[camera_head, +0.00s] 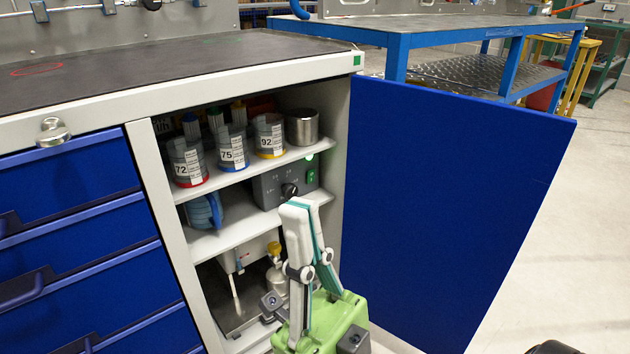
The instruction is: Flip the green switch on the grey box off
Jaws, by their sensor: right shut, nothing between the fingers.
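The grey box (268,188) sits on the middle shelf of the open cabinet. Its green switch (311,176) is on the right part of its front; I cannot tell which way the rocker is pressed. A black knob (290,190) is left of the switch. A small light (309,157) above the switch glows pale green. My right gripper (301,206) is shut and empty, its fingers pointing up. In the picture its tips are just below the knob and below and left of the switch; they cover the box's lower front. Contact cannot be told. My left gripper is out of view.
The blue cabinet door (440,200) stands open at the right. Several labelled cans (233,147) and a metal cup (302,127) stand on the shelf above. Blue drawers (70,185) are at the left.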

